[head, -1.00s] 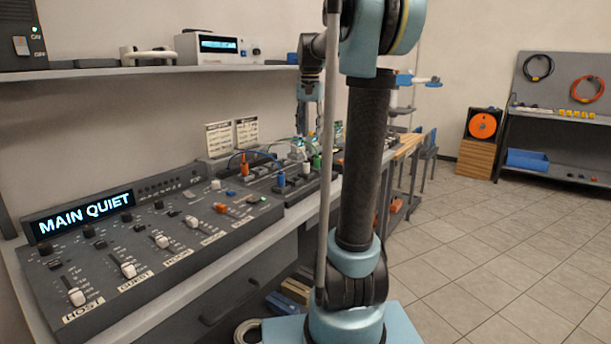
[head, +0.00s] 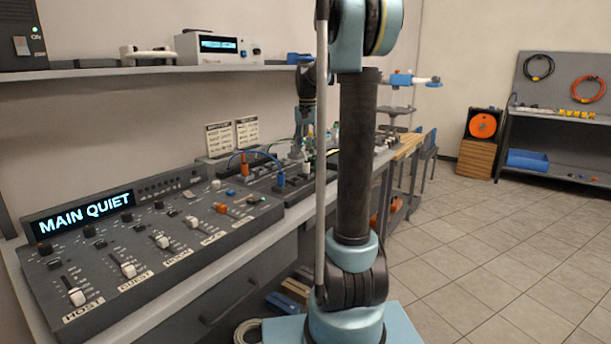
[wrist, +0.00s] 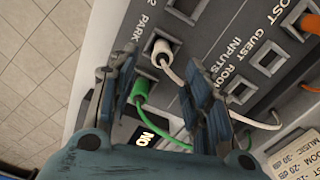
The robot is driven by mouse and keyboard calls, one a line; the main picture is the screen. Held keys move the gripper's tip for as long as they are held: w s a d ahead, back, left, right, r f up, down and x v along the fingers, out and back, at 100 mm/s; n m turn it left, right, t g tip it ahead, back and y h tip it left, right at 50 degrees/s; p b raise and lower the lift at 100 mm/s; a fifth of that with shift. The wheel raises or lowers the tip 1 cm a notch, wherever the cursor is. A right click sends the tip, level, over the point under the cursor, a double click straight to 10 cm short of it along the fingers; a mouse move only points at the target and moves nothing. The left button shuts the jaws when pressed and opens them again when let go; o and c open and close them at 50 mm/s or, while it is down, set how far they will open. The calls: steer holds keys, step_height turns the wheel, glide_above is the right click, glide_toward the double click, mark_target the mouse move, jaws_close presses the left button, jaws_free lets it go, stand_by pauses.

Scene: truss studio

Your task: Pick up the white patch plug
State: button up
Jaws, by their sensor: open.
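The white patch plug (wrist: 163,50), with a white cable, stands in a socket of the grey patch panel (wrist: 210,18) beside the PARK label in the wrist view. My gripper (wrist: 157,62) is open, with its two fingers on either side of the white plug in the picture. I cannot tell whether they touch it. A green plug (wrist: 140,91) with a green cable sits just below the white one, also between the fingers in the picture. In the head view my gripper (head: 299,150) is low over the panel, and the white plug is hard to make out.
The mixing console (head: 150,245) fills the near bench. A shelf (head: 150,71) overhangs the bench. Empty sockets (wrist: 270,62) lie right of the fingers.

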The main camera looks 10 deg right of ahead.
mark_target(306, 164)
steer(key=shift+a+f, duration=0.2)
steer(key=shift+f, duration=3.5)
jaws_close()
